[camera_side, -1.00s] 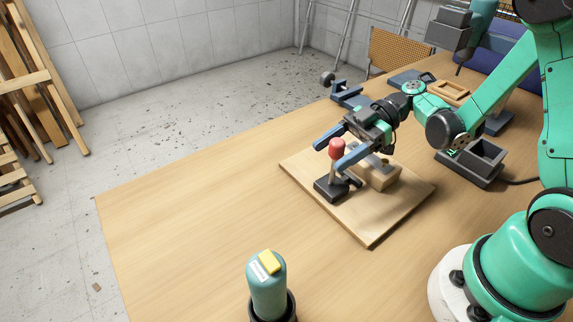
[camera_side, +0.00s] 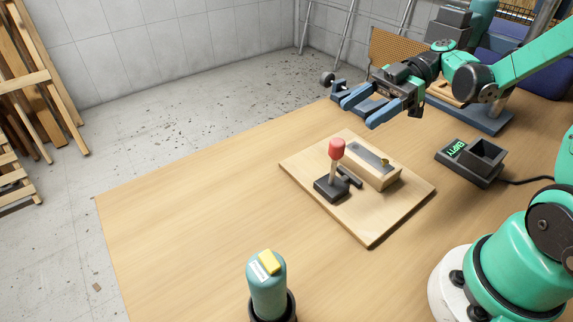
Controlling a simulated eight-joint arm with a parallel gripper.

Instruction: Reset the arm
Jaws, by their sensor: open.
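My gripper (camera_side: 358,112) is open and empty, in the air above the back part of the table. Its two blue fingers point to the left, and it is clear of everything on the board. Below and nearer the camera, a lever with a red knob (camera_side: 337,148) stands nearly upright on a black base (camera_side: 331,188). The lever is mounted on a square wooden board (camera_side: 370,230). Beside it on the board is a wooden block (camera_side: 385,180) with a grey metal plate on top.
A green bottle (camera_side: 267,290) with a yellow top stands in a dark holder at the front. A dark box device (camera_side: 472,160) with a green "EMPTY" display sits right of the board. Blue-grey fixtures stand behind my gripper. The table's left side (camera_side: 190,220) is clear.

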